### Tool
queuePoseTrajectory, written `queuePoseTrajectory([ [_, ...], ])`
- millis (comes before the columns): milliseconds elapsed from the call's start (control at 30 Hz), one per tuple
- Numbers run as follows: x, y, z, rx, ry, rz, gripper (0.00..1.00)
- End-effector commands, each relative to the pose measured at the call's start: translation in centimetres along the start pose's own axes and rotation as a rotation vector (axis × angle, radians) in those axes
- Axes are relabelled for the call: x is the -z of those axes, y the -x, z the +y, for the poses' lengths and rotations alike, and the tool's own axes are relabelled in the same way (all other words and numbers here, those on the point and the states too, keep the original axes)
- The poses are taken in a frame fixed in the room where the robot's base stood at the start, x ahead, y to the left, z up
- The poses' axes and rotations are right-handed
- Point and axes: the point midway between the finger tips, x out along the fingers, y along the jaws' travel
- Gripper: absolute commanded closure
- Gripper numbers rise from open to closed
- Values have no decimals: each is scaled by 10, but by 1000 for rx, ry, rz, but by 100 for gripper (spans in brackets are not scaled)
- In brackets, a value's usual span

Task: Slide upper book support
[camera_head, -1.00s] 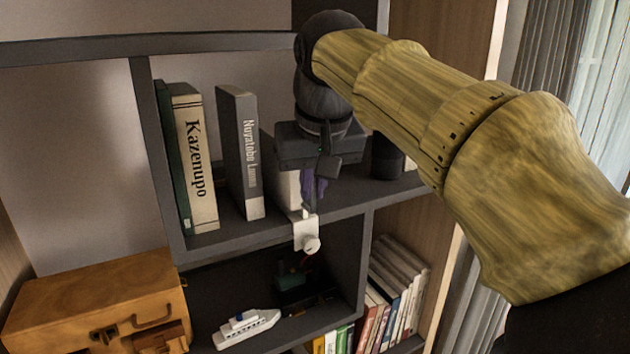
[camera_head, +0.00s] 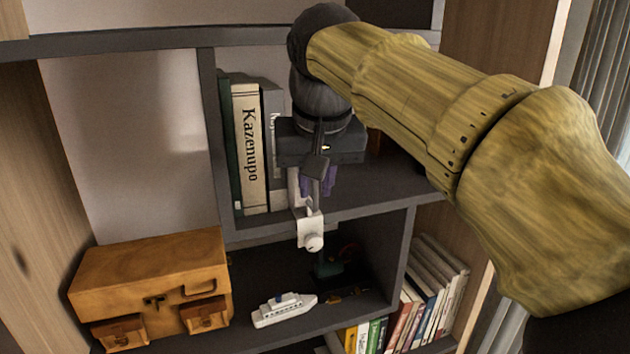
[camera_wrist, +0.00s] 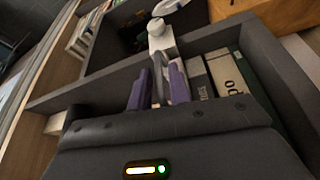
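The white book support (camera_head: 311,232) with a round knob sits on the front edge of the upper shelf, its upright beside the books. It also shows in the wrist view (camera_wrist: 161,42). My gripper (camera_head: 318,183) reaches down at the support; its purple fingers stand apart on either side of the thin upright in the wrist view (camera_wrist: 159,88). Contact with the upright is unclear. A grey book (camera_head: 271,110), the cream Kazenupo book (camera_head: 250,150) and a dark green book (camera_head: 233,150) stand close together left of the support. My gripper partly hides the grey book and the support's upright.
The upper shelf (camera_head: 385,186) is bare to the right of my gripper. A vertical divider (camera_head: 211,140) bounds the books on the left. Below are a toy ship (camera_head: 284,309), a wooden case (camera_head: 150,280) and a row of books (camera_head: 425,295).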

Motion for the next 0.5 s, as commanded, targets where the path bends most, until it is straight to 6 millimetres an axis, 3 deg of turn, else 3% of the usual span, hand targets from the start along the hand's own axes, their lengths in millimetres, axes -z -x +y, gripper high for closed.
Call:
queuePoseTrajectory([
  [500,0,9,-1,0,3,0,70],
])
